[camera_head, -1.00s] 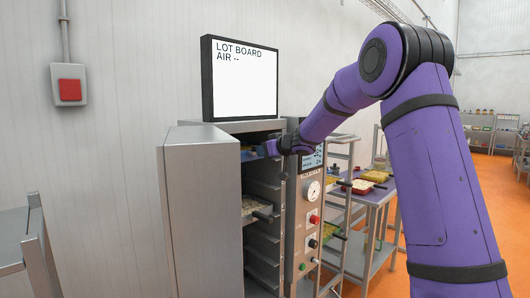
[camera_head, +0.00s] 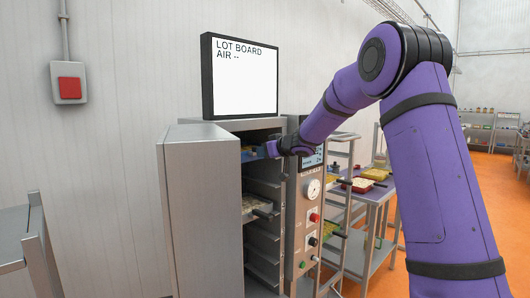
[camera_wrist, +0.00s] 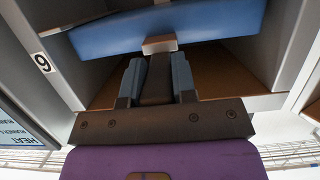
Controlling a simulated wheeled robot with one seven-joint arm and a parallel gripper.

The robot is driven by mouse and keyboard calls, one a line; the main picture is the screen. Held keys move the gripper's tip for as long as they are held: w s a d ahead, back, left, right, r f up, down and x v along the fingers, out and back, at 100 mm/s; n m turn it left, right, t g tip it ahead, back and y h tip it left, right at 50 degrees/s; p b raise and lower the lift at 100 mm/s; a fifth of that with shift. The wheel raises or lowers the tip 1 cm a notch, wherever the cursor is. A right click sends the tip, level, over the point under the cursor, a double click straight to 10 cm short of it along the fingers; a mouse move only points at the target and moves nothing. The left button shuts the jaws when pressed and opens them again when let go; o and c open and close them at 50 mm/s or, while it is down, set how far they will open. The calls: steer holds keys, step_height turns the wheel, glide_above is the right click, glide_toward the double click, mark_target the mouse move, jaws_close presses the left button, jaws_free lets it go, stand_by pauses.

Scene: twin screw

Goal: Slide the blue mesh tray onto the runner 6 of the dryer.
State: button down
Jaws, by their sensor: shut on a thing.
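The blue mesh tray (camera_wrist: 165,30) spans the top of the wrist view, inside an opening of the dryer (camera_head: 205,205). My gripper (camera_wrist: 157,82) is shut on the tray's dark handle, with one blue finger on each side of it. In the head view my gripper (camera_head: 270,149) is at the dryer's upper opening, and a blue bit of the tray (camera_head: 252,153) shows just left of it. A number plate (camera_wrist: 43,62) beside the opening reads as 9 in the wrist view, where nearby lettering is upside down. The runner under the tray is hidden.
Another tray (camera_head: 253,206) sits on a lower runner, its handle sticking out. Lower runners (camera_head: 262,240) look empty. The control panel (camera_head: 306,215) stands right of the opening. A rack (camera_head: 343,195) and a table with trays (camera_head: 372,174) stand farther right.

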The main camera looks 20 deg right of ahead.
steer(key=c, duration=0.8)
jaws_free()
steer(key=shift+c, duration=0.2)
steer(key=v, duration=1)
steer(key=shift+s+r, duration=0.15)
steer(key=shift+s, duration=0.2)
